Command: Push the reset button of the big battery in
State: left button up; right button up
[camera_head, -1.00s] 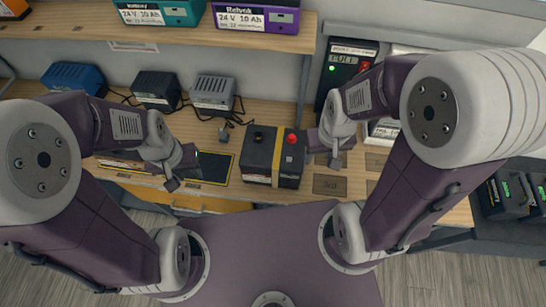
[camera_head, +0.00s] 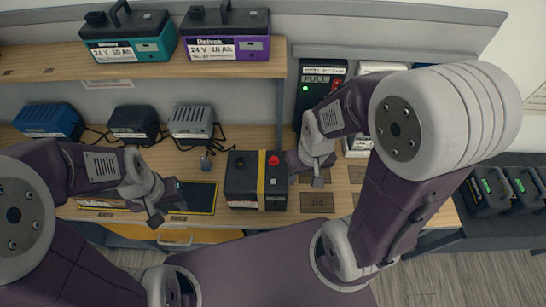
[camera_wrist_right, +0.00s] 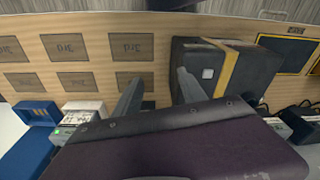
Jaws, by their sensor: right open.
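The big battery (camera_head: 241,184), a dark box with a yellow strap and a red knob on top, stands on the wooden bench in the head view. It also shows in the right wrist view (camera_wrist_right: 255,72). My right gripper (camera_head: 314,178) is just right of the battery. In the right wrist view its open, empty fingers (camera_wrist_right: 158,88) point toward the bench, one close to the battery. My left gripper (camera_head: 168,206) is left of the battery, its opening unclear.
Mats marked "3rd" (camera_head: 317,202) lie right of the battery, and a yellow-edged dark mat (camera_head: 200,197) lies left. Chargers (camera_head: 192,122) with cables stand behind. A shelf (camera_head: 150,68) holds a teal battery (camera_head: 128,40) and a purple one (camera_head: 228,38). A tester (camera_head: 320,88) reads "FULL".

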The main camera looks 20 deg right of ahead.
grip_shut()
dwell(1.7)
